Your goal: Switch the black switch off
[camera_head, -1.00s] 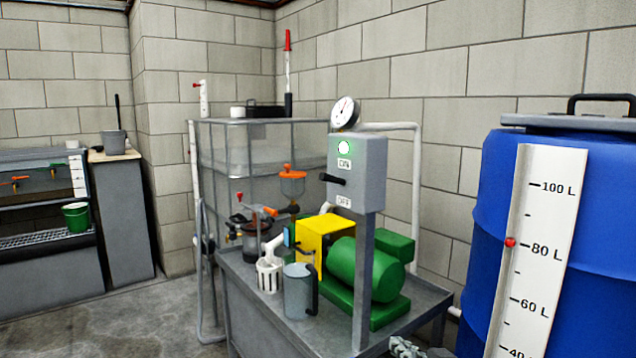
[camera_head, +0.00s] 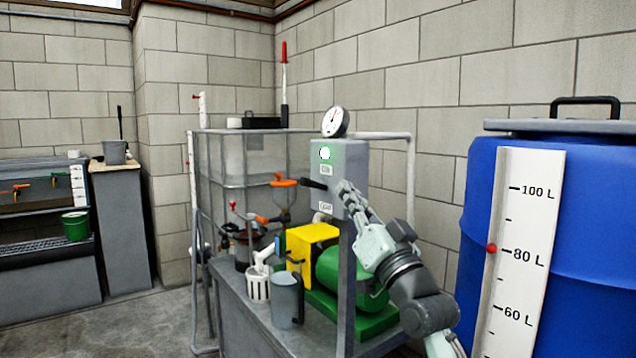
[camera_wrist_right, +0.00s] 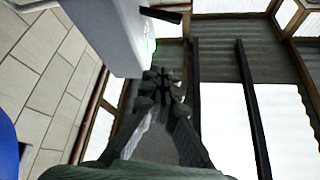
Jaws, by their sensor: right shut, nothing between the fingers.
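The black switch (camera_head: 314,185) is a short lever on the left side of the grey switch box (camera_head: 352,160), between the ON and OFF labels. A round lamp (camera_head: 325,152) on the box glows green. My right gripper (camera_head: 345,188) is shut and empty, in front of the box's right part, to the right of the lever; I cannot tell if it touches the box. In the right wrist view, the gripper fingertips (camera_wrist_right: 160,75) are closed together below the pale box (camera_wrist_right: 105,30), and the dark lever (camera_wrist_right: 160,14) sticks out beyond them. My left gripper is not in view.
The box stands on a post above a grey bench with a green pump (camera_head: 340,275), a yellow block (camera_head: 310,245) and a grey jug (camera_head: 286,300). A blue barrel (camera_head: 590,240) with a litre scale stands at right. A gauge (camera_head: 335,121) sits behind the box.

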